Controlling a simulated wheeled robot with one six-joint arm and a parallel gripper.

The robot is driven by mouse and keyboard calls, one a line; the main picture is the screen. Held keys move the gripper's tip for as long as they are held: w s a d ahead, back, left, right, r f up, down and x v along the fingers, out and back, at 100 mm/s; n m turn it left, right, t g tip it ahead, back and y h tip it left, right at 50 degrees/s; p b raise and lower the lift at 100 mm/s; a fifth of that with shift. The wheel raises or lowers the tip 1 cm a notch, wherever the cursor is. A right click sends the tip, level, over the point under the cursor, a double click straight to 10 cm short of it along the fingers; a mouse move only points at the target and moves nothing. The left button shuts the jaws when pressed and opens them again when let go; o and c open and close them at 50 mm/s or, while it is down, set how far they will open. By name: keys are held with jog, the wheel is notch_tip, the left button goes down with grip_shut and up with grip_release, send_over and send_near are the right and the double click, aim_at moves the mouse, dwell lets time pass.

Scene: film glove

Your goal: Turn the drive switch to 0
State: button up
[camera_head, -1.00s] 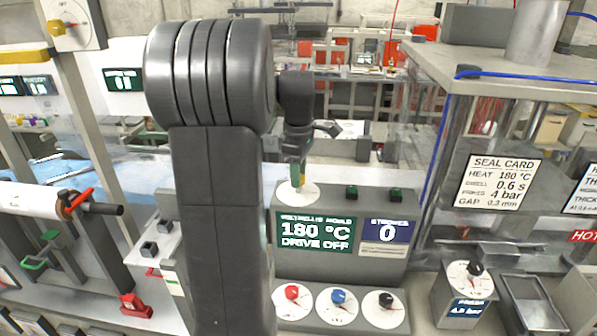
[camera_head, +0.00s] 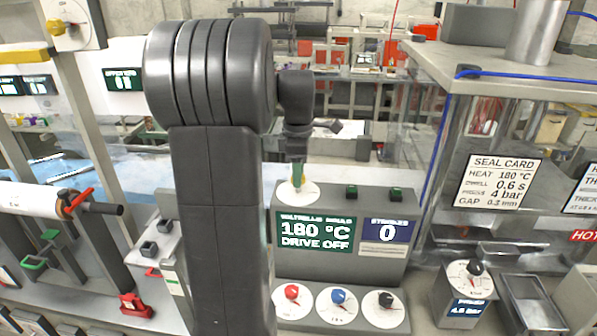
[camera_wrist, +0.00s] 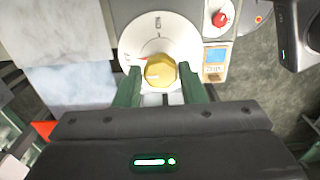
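The drive switch appears to be the yellow knob (camera_wrist: 159,72) on a round white dial (camera_wrist: 137,42) in the wrist view. A red pointer mark lies at the knob's left, and a dark mark stands at the dial's top; I cannot read it surely. My gripper (camera_head: 298,176) points down over the same white dial (camera_head: 283,193) on the grey console. Its green fingers stand on either side of the knob, with narrow gaps showing in the wrist view. In the head view the fingers hide most of the knob. The console's green screen (camera_head: 315,231) reads 180 °C, DRIVE OFF.
A blue counter screen (camera_head: 388,233) shows 0. Two green buttons (camera_head: 352,192) sit right of the dial. Red (camera_head: 292,292), blue (camera_head: 338,296) and black (camera_head: 386,299) knobs stand below. A press frame with a seal card (camera_head: 499,182) stands at the right.

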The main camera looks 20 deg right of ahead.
jog(key=o, duration=0.3)
jog(key=shift+r, duration=0.1)
notch_tip(320, 180, up, 14)
jog(key=b, duration=0.1)
jog(key=shift+f, duration=0.2)
jog(key=shift+f, duration=0.15)
dwell(0.4)
notch_tip(320, 180, down, 14)
jog(key=shift+r+p, duration=0.2)
jog(key=shift+p, duration=0.3)
